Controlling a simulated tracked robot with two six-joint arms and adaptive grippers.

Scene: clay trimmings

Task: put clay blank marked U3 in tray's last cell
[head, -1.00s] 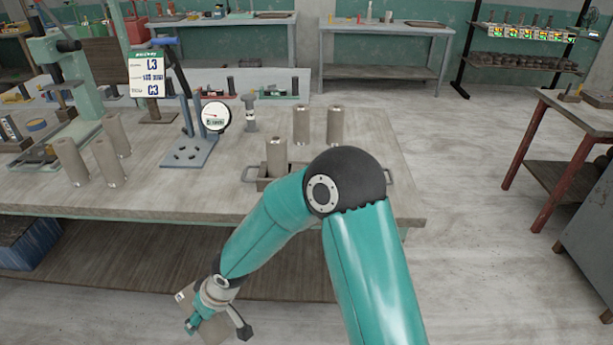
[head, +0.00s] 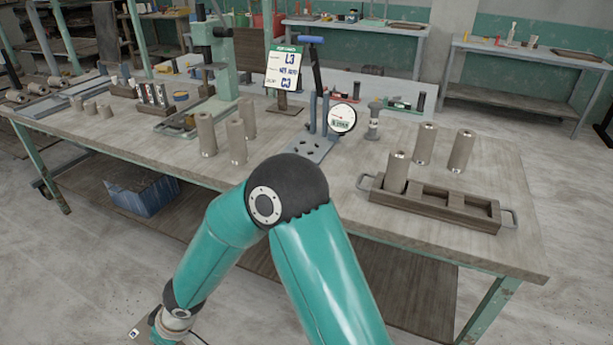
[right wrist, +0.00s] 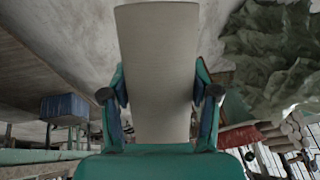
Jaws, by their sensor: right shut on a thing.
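My right gripper (right wrist: 160,92) is shut on a pale grey-brown clay blank (right wrist: 158,45), which stands between its fingers in the right wrist view. In the head view this gripper is at the bottom left, partly cut off, with a pale marked end of the blank (head: 134,330) showing. I cannot read that mark. The dark tray (head: 425,213) lies on the table at the right, with cells in a row. One blank (head: 396,173) stands in its left cell; the middle and right cells look empty. My left gripper is not in view.
Two blanks (head: 424,144) (head: 460,151) stand behind the tray. A sign (head: 285,70) stands behind.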

